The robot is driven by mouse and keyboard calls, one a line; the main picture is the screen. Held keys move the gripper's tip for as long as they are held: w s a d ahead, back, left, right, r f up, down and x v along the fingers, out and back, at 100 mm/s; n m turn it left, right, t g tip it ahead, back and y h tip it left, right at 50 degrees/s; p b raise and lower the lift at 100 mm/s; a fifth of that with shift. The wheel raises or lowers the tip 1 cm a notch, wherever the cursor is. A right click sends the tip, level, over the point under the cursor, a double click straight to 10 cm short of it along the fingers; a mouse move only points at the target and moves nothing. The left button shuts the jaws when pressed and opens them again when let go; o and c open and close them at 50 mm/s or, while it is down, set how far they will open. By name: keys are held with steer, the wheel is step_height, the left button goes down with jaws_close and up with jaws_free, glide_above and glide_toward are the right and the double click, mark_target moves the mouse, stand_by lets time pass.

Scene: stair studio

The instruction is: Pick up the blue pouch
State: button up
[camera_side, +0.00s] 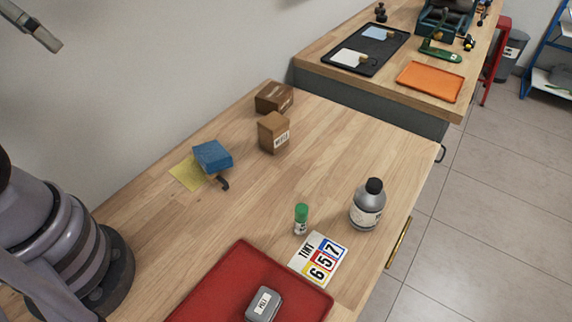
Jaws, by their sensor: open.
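A blue pouch-like block (211,155) lies on the wooden bench left of the middle. It partly covers a yellow sheet (187,175), and a small dark hooked item (223,184) lies at its front edge. The part of my gripper (50,42) in view is at the top left, cut off by the picture edge. It is high above the bench, well apart from the blue pouch, and nothing shows in it.
Two brown boxes (274,133) (274,98) stand behind and right of the pouch. A green-capped bottle (301,218), a grey bottle (368,204), a number card (319,260) and a red tray (215,290) holding a grey tin (263,303) are nearer. The bench middle is clear.

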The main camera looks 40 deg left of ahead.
steer(key=w+a+f+m+g+y, duration=0.1)
steer(key=w+f+m+g+y, duration=0.45)
steer(key=w+f, duration=0.2)
steer(key=m+t+y, duration=0.6)
steer(key=m+y, duration=0.5)
steer(key=m, duration=0.5)
glide_above(220, 165)
steer(key=v, duration=0.2)
step_height(220, 165, down, 22)
steer(key=shift+m+t, duration=0.75)
steer(key=shift+m, duration=0.2)
steer(key=f, duration=0.8)
steer(key=shift+s+d+f, duration=0.15)
steer(key=shift+s+d, duration=0.05)
steer(key=x, duration=0.3)
steer(key=f+x, duration=0.1)
steer(key=x, duration=0.1)
steer(key=shift+r, duration=0.1)
steer(key=c, duration=1)
steer(key=shift+c, duration=0.2)
